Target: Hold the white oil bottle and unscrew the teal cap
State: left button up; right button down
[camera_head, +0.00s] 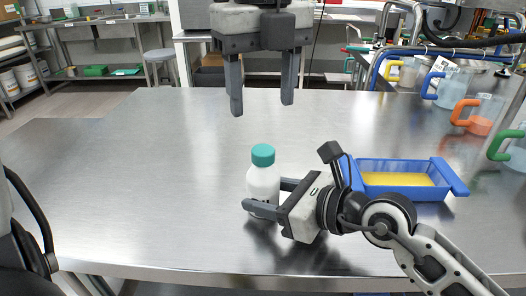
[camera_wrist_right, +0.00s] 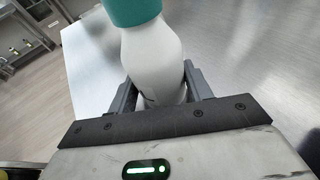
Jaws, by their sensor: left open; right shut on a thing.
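The white oil bottle (camera_head: 262,182) stands upright on the steel table, with its teal cap (camera_head: 263,155) on top. My right gripper (camera_head: 265,196) comes in from the right and is shut on the lower part of the bottle. In the right wrist view the bottle (camera_wrist_right: 152,60) sits between the fingers (camera_wrist_right: 160,88), and the teal cap (camera_wrist_right: 132,10) is cut off by the top edge. My left gripper (camera_head: 262,106) is open and empty, pointing down, above and behind the cap and apart from it.
A blue tray (camera_head: 447,174) with a yellow inside stands to the right, behind my right arm. Several clear jugs with coloured handles (camera_head: 462,112) stand at the table's right side. The steel table (camera_head: 130,170) is clear on the left.

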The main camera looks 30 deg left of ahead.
aim_at(263, 150)
pick_arm(q)
jog(key=shift+f, duration=4.4)
grip_shut()
jog(key=n, duration=0.4)
jog(key=shift+r+n, duration=0.1)
jog(key=shift+n, duration=0.2)
jog(key=n, duration=0.4)
jog(key=shift+n, duration=0.3)
jog(key=shift+c, duration=1.2)
grip_release()
